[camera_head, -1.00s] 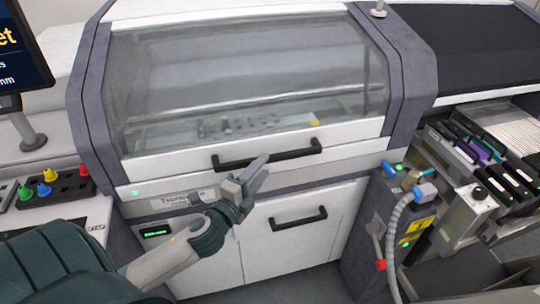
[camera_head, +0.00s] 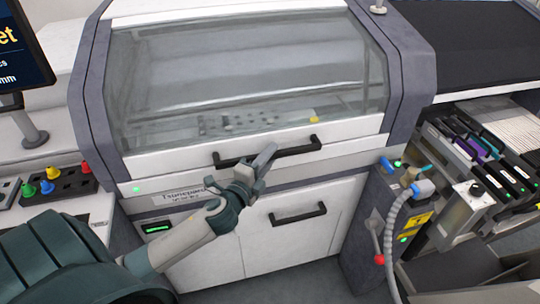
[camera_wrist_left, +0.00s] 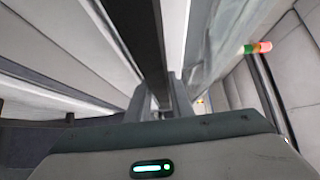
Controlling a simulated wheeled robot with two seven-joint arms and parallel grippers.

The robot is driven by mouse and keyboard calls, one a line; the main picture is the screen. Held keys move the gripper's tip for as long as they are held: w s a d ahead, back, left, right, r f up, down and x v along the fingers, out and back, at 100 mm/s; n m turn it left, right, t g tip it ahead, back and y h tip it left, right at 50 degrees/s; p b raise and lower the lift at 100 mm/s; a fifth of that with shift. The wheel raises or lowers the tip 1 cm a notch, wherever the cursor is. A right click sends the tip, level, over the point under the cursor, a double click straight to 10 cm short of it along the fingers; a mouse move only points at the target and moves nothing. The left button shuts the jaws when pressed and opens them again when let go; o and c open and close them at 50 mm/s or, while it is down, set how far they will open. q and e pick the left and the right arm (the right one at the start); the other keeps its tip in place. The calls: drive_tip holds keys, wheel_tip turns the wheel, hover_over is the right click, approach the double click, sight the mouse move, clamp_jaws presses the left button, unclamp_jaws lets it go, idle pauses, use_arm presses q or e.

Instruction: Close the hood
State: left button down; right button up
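The hood (camera_head: 170,160) is the white, grey-sided cover with a clear window on the machine. It looks down, its front edge close above the front panel; I cannot tell whether it is fully seated. Its black bar handle (camera_head: 300,149) runs across the front edge. My left gripper (camera_head: 259,164) is at the handle's middle, its fingertips overlapping the bar in the head view. In the left wrist view a dark bar (camera_wrist_left: 140,40) runs toward the fingers. Whether the fingers touch or grip it is unclear. My right gripper is out of view.
A lower door with its own black handle (camera_head: 298,215) is below the hood. A grey hose (camera_head: 392,225) and fittings stand at the right, beside feeder slots (camera_head: 490,165). A button box (camera_head: 62,186) and a monitor (camera_head: 22,45) are at the left.

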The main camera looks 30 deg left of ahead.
use_arm(q)
drive_tip(key=shift+s+d+r+p, duration=0.15)
drive_tip(key=shift+d+r+p, duration=0.05)
drive_tip(key=shift+r+p, duration=0.4)
wheel_tip(320, 180, up, 7)
drive_tip(key=s+d+p, duration=0.2)
drive_tip(key=p, duration=0.4)
drive_tip(key=shift+s+d+f, duration=0.15)
drive_tip(key=shift+d+f, duration=0.05)
drive_tip(key=shift+d, duration=0.1)
drive_tip(key=c, duration=1.6)
unclamp_jaws()
drive_tip(key=shift+c, duration=0.2)
drive_tip(key=shift+o, duration=0.4)
drive_tip(key=shift+f, duration=0.15)
